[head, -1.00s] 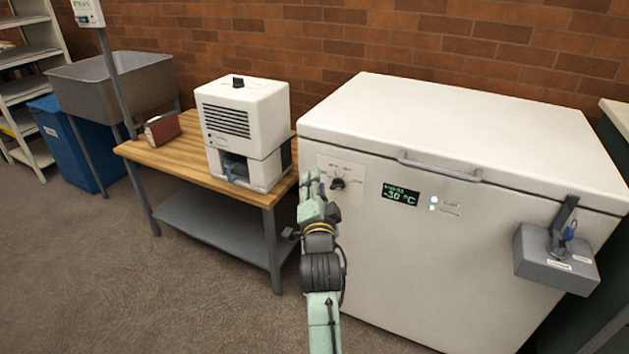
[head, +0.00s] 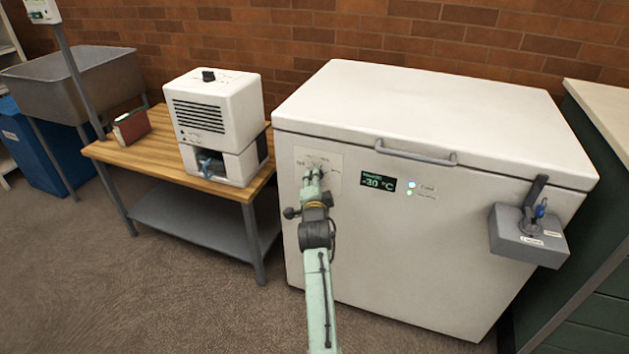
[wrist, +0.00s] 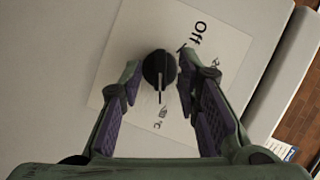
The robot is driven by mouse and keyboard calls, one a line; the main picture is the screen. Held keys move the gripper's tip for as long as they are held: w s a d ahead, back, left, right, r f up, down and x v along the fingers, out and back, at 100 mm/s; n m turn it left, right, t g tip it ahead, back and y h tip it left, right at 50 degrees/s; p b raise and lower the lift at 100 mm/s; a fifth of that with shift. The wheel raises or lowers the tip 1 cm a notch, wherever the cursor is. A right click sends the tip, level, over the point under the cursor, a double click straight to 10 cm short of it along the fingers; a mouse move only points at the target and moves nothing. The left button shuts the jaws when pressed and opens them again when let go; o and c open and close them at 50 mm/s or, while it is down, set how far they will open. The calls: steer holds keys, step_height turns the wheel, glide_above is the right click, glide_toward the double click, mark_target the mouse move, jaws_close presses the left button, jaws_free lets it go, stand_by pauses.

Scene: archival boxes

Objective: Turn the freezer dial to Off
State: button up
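The white chest freezer (head: 400,250) stands against the brick wall. Its dial is a round black knob (wrist: 159,68) on a pale label plate (wrist: 118,60) with "Off" printed on it. In the wrist view the knob's pointer line faces down the picture, away from the "Off" mark. My gripper (wrist: 158,92) is open, its two purple-padded fingers on either side of the knob with gaps showing. In the head view my gripper (head: 313,172) is in front of the label plate and hides most of the dial. The freezer display (head: 378,182) reads -30 °C.
A grey lock box (head: 528,235) with a key hangs at the freezer's right front. A wooden table (head: 125,155) at left holds a white machine (head: 215,115) and a red box (head: 131,126). The floor in front is clear.

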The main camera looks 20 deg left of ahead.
steer(key=shift+w+a, duration=0.1)
steer(key=shift+w, duration=0.15)
jaws_close()
stand_by(0.4)
